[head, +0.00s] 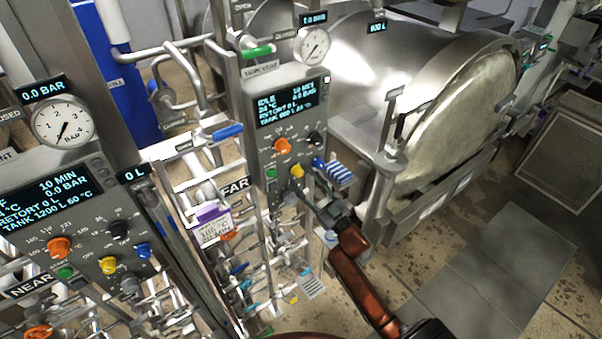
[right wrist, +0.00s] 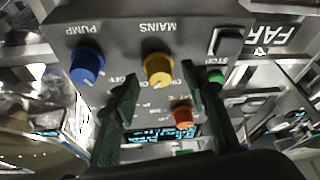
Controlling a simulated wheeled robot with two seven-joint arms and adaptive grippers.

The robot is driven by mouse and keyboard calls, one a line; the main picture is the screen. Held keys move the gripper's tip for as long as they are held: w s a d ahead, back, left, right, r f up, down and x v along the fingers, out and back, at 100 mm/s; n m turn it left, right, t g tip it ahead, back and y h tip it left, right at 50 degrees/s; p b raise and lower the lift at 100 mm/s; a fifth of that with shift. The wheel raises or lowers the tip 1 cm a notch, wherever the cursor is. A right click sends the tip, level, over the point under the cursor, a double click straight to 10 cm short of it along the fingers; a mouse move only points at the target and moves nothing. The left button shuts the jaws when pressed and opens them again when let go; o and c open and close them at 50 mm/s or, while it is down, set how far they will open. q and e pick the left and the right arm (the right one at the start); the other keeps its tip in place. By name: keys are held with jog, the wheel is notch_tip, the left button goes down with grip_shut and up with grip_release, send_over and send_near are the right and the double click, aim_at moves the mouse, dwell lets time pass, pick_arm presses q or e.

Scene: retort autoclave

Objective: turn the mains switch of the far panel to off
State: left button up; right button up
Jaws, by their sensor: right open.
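The far panel (head: 262,145) is a grey box beside a "FAR" label. Its yellow mains switch (head: 297,171) sits low on the face, and it also shows in the right wrist view (right wrist: 159,67) under an upside-down "MAINS" label. I cannot tell which way the switch points. My right gripper (head: 312,197) is open just in front of the lower part of the panel. In the right wrist view its two dark fingers (right wrist: 163,90) stand apart, to either side of the yellow switch, with nothing held. Contact cannot be told. My left gripper is not in view.
A blue pump knob (right wrist: 87,65), an orange knob (right wrist: 183,117) and a green button (right wrist: 216,75) lie close around the switch. The similar near panel (head: 85,215) stands at left. A large steel vessel (head: 370,60) stands behind, and pipes and valves fill the space below.

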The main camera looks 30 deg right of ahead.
jog(key=shift+x, duration=0.9)
jog(key=shift+c, duration=0.2)
grip_shut()
